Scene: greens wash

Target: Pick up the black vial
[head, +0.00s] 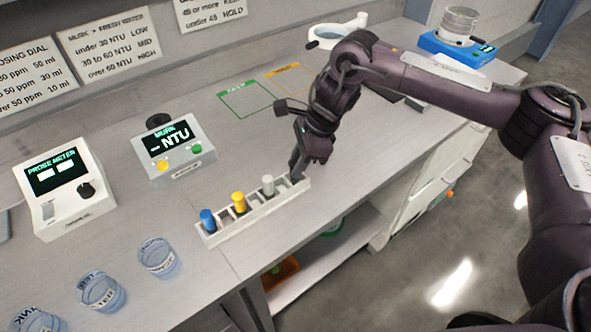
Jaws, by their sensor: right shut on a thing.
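A white rack (228,232) stands on the bench near its front edge. It holds a blue vial (208,217), a yellow vial (239,201) and a white vial (268,186) in a row. My right gripper (297,172) points down at the rack's right end, just right of the white vial. It is shut on a dark thing at that end slot, which I take to be the black vial. The fingers and the dark colour hide most of it, and I cannot tell whether it is clear of the slot. My left gripper is not in view.
Several clear cups, one of them (158,258), stand at the front left. A murk meter (173,150) and a probe meter (64,187) stand behind. Green (246,99) and orange outlines mark the bench. A blue device (457,47) stands at the far right.

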